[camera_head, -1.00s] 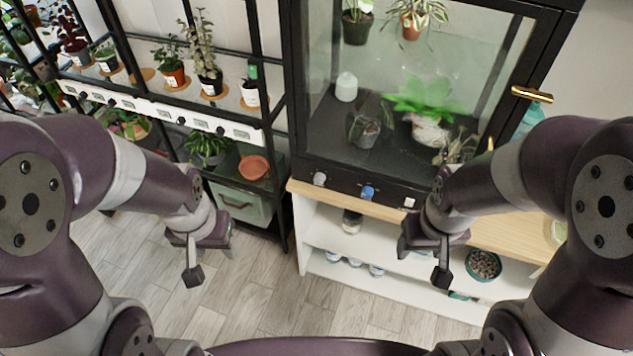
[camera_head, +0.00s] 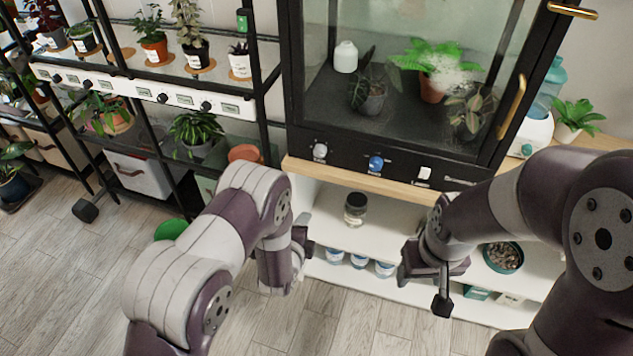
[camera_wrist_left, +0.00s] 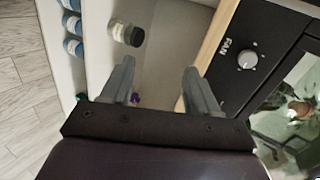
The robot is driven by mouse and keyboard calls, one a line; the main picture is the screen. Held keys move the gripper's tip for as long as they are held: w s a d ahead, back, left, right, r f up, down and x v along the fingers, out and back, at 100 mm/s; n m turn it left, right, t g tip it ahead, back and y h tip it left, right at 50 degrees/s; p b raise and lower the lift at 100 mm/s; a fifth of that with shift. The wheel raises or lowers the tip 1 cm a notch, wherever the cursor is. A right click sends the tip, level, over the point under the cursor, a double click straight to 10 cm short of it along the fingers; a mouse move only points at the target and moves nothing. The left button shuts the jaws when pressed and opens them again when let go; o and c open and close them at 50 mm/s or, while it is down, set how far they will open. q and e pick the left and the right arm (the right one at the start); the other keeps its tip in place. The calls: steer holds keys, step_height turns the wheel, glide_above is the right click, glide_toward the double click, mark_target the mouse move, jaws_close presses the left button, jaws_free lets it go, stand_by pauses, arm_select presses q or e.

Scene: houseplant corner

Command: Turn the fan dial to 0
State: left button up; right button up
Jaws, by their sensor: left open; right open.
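The fan dial (camera_head: 320,152) is a light grey round knob at the left of the black panel under the glass cabinet. In the left wrist view the dial (camera_wrist_left: 247,60) shows at the right beside a "FAN" label. I cannot read its setting. My left gripper (camera_wrist_left: 158,68) is open and empty, with the dial beyond its fingers to the right, apart from them. In the head view my left gripper (camera_head: 301,242) is partly hidden by its own arm, below the dial. My right gripper (camera_head: 424,287) is open and empty, lower right of the panel.
A blue knob (camera_head: 375,163) and a white switch (camera_head: 424,173) sit right of the dial. A wooden ledge (camera_head: 400,187) juts out below the panel. A dark-lidded jar (camera_head: 355,209) stands on the shelf below. A black plant rack (camera_head: 269,120) stands at the left.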

mark_target(319, 154)
arm_select(q)
steer(key=w+r+m+t+h, duration=0.1)
steer(key=w+r+m+t, duration=0.35)
steer(key=r+m, duration=0.4)
steer(key=shift+n+t, duration=0.35)
steer(key=shift+n, duration=0.4)
steer(key=x, duration=0.4)
steer(key=r+x, duration=0.1)
steer(key=x, duration=0.7)
steer(key=shift+s+d+r, duration=0.15)
steer(key=shift+d+r, duration=0.05)
steer(key=shift+d, duration=0.15)
steer(key=c, duration=1)
